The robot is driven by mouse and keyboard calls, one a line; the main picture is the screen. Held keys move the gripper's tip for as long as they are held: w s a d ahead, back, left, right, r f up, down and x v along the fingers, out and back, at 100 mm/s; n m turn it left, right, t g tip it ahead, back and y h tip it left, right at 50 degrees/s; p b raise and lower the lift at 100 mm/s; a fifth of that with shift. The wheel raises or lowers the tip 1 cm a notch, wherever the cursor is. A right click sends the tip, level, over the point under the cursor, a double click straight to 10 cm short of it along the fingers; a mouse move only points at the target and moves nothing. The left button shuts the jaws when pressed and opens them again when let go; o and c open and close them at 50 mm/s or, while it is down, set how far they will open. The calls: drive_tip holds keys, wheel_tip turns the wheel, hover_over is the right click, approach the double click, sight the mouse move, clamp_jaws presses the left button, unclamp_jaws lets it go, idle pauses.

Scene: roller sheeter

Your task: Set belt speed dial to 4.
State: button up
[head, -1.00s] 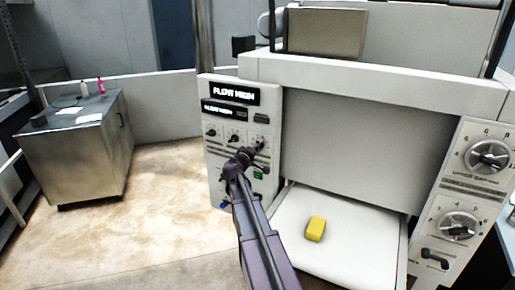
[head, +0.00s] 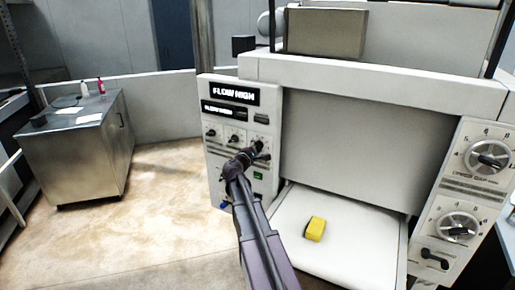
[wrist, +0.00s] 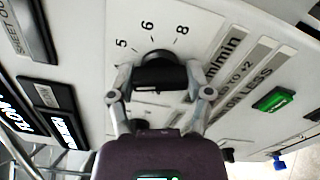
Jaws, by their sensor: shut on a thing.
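The belt speed dial (wrist: 155,60) is a dark round knob on a white panel in the wrist view. A scale with 5, 6 and 8 shows around it, and "m/min" is printed beside it. My gripper (wrist: 160,80) is shut on the dial, one finger on each side. The dial's pointer mark is hidden, so its setting cannot be read. In the head view my gripper (head: 256,150) is at the rightmost knob of the left control panel (head: 214,168) and covers most of it.
Two other small knobs sit left of the held one. A green button (wrist: 273,99) is near the dial. A yellow sponge-like block (head: 316,229) lies on the white belt (head: 350,262). Larger dials are on the right panel (head: 482,185). A steel cabinet (head: 75,150) stands left.

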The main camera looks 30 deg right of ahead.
drive_tip(key=shift+w, duration=0.1)
drive_tip(key=o, duration=1.1)
drive_tip(key=shift+o, duration=0.2)
drive_tip(key=v, duration=1.2)
idle(0.4)
